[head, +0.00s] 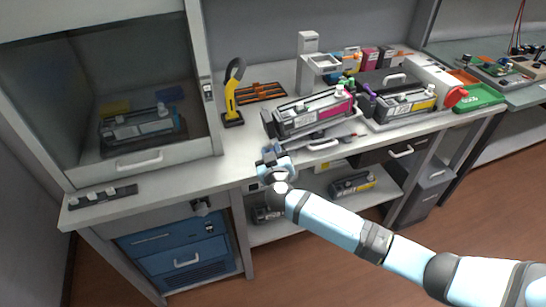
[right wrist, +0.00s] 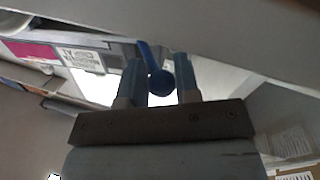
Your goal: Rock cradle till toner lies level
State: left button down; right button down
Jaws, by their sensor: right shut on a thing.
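A black and grey cartridge with a magenta label (head: 329,112) lies in a grey cradle (head: 345,133) at the front of the bench. The magenta label also shows at the upper left of the right wrist view (right wrist: 33,50). My right gripper (head: 271,156) is at the cradle's front left, by the bench's front edge. The toner inside is hidden, and I cannot tell the cradle's tilt. My left gripper is not in view.
A cartridge with a yellow label (head: 410,102) sits to the right. A yellow-black hand tool (head: 232,98) and an orange rack (head: 262,92) stand behind at left. A glass-fronted cabinet (head: 150,162) fills the left end. Bare bench lies left of the cradle.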

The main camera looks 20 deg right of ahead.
jog(key=shift+s+a+r+m+b, duration=0.2)
jog(key=shift+r+m+b, duration=0.3)
jog(key=shift+b, duration=0.75)
jog(key=r+m, duration=0.1)
jog(key=r, duration=0.2)
jog(key=r+m+p, duration=0.1)
jog(key=shift+w+d+r+m+g, duration=0.15)
jog(key=shift+d+r+m+g, duration=0.15)
jog(key=shift+d, duration=0.05)
jog(key=shift+d+r, duration=0.15)
jog(key=c, duration=0.9)
grip_release()
jog(key=shift+r, duration=0.1)
